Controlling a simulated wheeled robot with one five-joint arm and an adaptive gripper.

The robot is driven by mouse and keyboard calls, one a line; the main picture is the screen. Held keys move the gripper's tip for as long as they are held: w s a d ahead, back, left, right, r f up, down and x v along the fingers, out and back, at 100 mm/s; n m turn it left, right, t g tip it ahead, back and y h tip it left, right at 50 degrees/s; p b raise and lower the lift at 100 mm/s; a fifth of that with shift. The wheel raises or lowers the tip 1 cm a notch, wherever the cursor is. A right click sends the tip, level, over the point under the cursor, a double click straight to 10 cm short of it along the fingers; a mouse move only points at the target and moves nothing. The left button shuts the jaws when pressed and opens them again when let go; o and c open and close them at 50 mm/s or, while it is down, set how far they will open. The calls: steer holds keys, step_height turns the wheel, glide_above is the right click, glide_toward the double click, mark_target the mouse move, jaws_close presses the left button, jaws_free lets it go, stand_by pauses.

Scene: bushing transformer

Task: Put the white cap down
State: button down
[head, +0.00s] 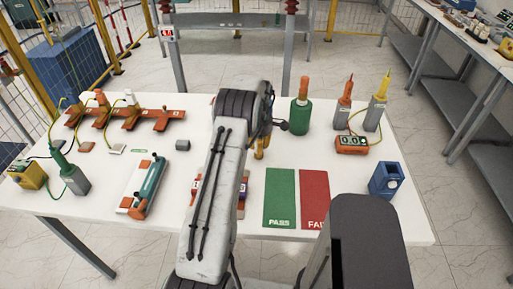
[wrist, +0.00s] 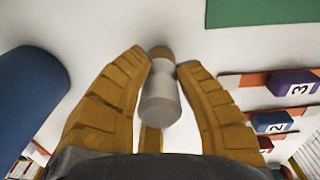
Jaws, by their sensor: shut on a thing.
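The white cap, seen as a pale grey-white cylinder (wrist: 160,103) with a tan end, is between the two yellow fingers of my gripper (wrist: 164,70) in the wrist view. My gripper is shut on it. White table surface shows around and beyond it; I cannot tell whether the cap touches the table. In the head view my gripper (head: 262,147) is mostly behind my arm over the middle of the table, with only a yellow finger showing. The cap is hidden there.
The white table (head: 225,245) holds green PASS (head: 281,198) and red FAIL (head: 314,195) mats. A green bottle-like part (head: 300,117) stands behind them. An orange rack (head: 148,124) is at left. Numbered blocks (wrist: 272,121) sit right of my gripper in the wrist view; a large blue shape (wrist: 28,95) is left.

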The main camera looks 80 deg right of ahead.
steer(key=c, duration=1)
jaws_free()
steer(key=shift+f, duration=0.1)
